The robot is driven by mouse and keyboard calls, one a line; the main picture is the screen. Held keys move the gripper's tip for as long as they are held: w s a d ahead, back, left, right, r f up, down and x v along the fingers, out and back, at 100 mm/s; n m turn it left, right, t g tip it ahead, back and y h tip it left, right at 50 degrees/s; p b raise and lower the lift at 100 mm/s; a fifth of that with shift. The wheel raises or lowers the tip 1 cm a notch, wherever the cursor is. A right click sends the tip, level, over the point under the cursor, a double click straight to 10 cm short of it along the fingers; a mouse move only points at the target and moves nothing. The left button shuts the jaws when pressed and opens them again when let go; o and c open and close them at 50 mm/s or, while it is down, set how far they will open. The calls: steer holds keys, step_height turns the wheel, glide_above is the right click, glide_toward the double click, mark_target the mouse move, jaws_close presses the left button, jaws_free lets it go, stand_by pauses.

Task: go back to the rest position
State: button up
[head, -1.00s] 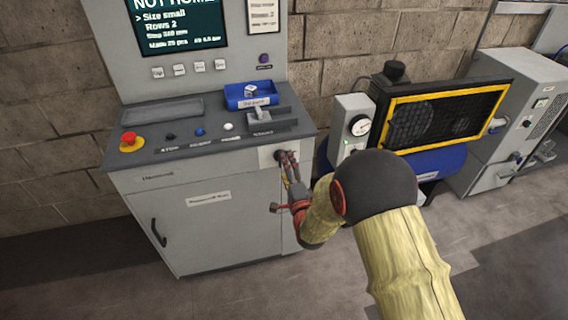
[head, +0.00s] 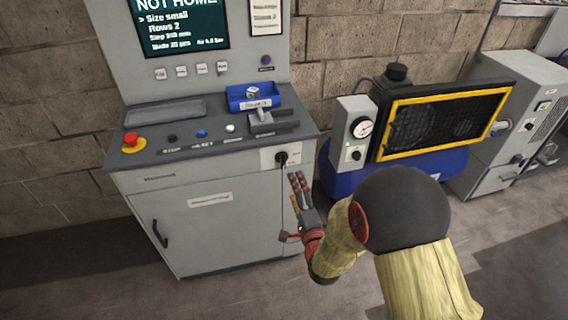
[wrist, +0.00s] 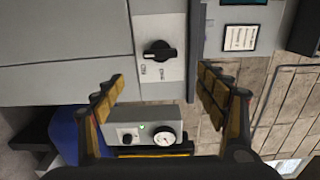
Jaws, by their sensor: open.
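My gripper (head: 299,189) is in front of the right part of the grey control cabinet (head: 225,225), apart from it. In the wrist view my gripper (wrist: 158,92) has its two fingers spread wide with nothing between them. A black rotary knob (head: 281,158) on a pale plate sits at the cabinet's upper right front, just above and left of the fingertips. The knob also shows in the wrist view (wrist: 160,51), beyond the open fingers. My arm reaches in from the lower right.
A red emergency button (head: 131,139) and a blue tray (head: 238,104) are on the console top. The screen (head: 180,22) reads NOT HOME. A yellow-framed black unit (head: 445,118) on a blue tank (head: 345,181) stands to the right. Floor in front is clear.

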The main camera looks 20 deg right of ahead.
steer(key=s+f+n+g, duration=0.4)
steer(key=f+n+g, duration=0.2)
steer(key=f, duration=0.7)
steer(key=s+r+n+g, duration=0.1)
steer(key=s+n+g, duration=0.45)
steer(key=s, duration=0.25)
steer(key=s+r+n+g+p, duration=0.2)
steer(key=s+r+n, duration=0.1)
steer(key=s+r, duration=0.55)
steer(key=s+r+n+g+p, duration=0.25)
steer(key=s+r, duration=0.35)
steer(key=r, duration=0.6)
step_height(320, 180, up, 15)
steer(key=s+n+t+p, duration=0.1)
steer(key=s+t+p, duration=0.1)
steer(key=t, duration=0.1)
steer(key=shift+s+a+r+t+p, duration=0.15)
steer(key=shift+a+t+p, duration=0.1)
steer(key=shift+t+p, duration=0.05)
